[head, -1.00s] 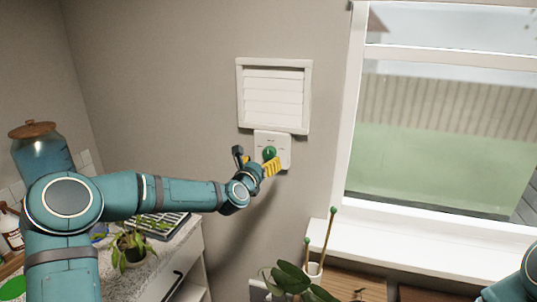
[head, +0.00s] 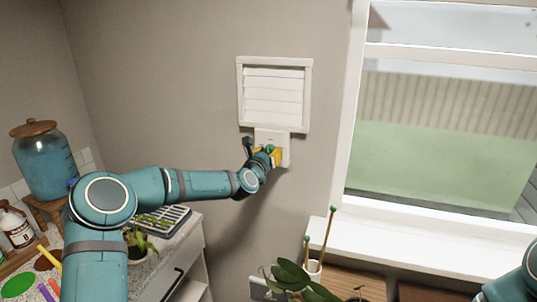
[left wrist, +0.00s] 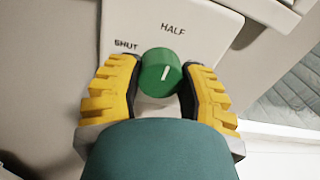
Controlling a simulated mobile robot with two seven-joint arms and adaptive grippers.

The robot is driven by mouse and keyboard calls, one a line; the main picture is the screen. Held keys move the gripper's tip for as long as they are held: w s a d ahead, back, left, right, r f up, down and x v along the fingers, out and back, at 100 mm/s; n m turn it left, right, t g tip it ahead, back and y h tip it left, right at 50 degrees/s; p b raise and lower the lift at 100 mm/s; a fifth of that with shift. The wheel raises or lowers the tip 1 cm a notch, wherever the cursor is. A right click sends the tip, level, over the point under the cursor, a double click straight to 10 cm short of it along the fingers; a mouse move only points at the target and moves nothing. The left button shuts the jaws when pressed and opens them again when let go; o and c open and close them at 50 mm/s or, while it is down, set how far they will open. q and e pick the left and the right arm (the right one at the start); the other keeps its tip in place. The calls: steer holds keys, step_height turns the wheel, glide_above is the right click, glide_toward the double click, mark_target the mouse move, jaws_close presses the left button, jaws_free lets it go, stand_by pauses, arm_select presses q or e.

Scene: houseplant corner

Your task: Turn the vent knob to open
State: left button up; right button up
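The green vent knob (left wrist: 161,72) is on a white plate (left wrist: 215,25) below the louvred vent (head: 273,95). In the head view my left gripper (head: 264,152) covers much of the knob. The vent slats look tilted. My right gripper is out of view.
A window (head: 440,110) with a white sill is to the right. Below left is a counter with a potted plant (head: 138,243), a seed tray (head: 165,218) and a blue jar (head: 45,160). A leafy plant (head: 290,277) stands below. The wall around the vent is clear.

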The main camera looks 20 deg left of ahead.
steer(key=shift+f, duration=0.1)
arm_select(q)
steer(key=shift+f+m+b, duration=0.15)
steer(key=shift+m+b, duration=0.65)
steer(key=shift+b, duration=0.4)
steer(key=m+b, duration=0.3)
steer(key=shift+b, duration=0.3)
steer(key=shift+m+b, duration=0.65)
steer(key=shift+m, duration=0.35)
steer(key=m+b, duration=0.1)
steer(key=m, duration=0.1)
steer(key=shift+m+b, duration=0.3)
steer(key=shift+b, duration=0.05)
steer(key=shift+r+m+y+b, duration=0.15)
steer(key=shift+m+b, duration=0.25)
steer(key=shift+m, duration=0.7)
steer(key=shift+r+m+y+b, duration=0.15)
steer(key=shift+m+b, duration=0.25)
steer(key=shift+m, duration=0.7)
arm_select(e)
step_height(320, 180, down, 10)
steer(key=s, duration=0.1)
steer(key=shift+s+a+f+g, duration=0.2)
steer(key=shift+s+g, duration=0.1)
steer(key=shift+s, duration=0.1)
arm_select(q)
steer(key=shift+a, duration=0.1)
